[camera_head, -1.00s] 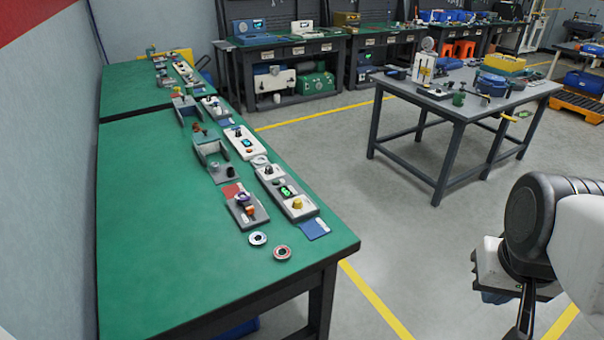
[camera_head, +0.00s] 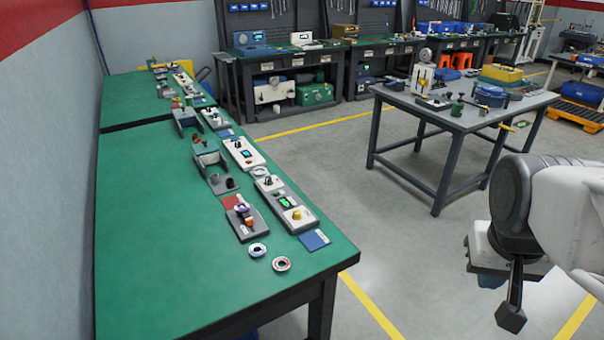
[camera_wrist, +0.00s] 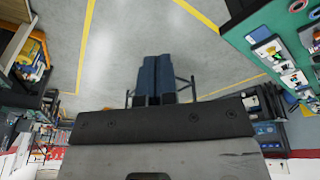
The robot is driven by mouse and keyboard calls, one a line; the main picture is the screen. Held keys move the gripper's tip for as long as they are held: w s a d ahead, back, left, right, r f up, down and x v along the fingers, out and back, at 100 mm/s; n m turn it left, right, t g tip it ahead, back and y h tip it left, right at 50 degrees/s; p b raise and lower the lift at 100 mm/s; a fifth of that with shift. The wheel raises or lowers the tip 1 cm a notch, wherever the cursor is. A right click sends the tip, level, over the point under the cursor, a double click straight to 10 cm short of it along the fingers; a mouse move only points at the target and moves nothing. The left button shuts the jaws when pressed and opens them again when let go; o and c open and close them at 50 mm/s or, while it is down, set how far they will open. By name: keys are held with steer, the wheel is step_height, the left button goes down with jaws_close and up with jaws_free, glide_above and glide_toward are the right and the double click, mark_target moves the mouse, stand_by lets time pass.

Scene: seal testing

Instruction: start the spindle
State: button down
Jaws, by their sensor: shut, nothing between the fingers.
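My gripper (camera_wrist: 156,80) shows in the wrist view as two dark fingers side by side, shut with nothing between them. In the head view its dark tip (camera_head: 511,312) hangs at the lower right, over the floor and well apart from the green bench (camera_head: 150,250).
Two small rings (camera_head: 281,264) lie near the bench's front corner. A blue card (camera_head: 314,240) lies beside the control box. More boxes and fixtures line the bench behind. A grey table (camera_head: 450,118) with tools stands at the back right. Open floor lies between.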

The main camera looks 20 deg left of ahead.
steer(key=w+a+h, duration=0.1)
steer(key=w+a, duration=0.5)
steer(key=w, duration=0.5)
steer(key=w+a+n+t+h, duration=0.1)
steer(key=w+a, duration=0.5)
steer(key=w, duration=0.5)
steer(key=w+a+h, duration=0.1)
steer(key=w+a, duration=0.5)
steer(key=w, duration=0.5)
steer(key=n+t+h, duration=0.1)
steer(key=n+t, duration=0.1)
steer(key=t, duration=0.2)
glide_above(274, 192)
step_height(274, 192, down, 19)
steer(key=shift+w+a+r, duration=0.1)
steer(key=shift+f, duration=4.4)
steer(key=shift+f, duration=0.4)
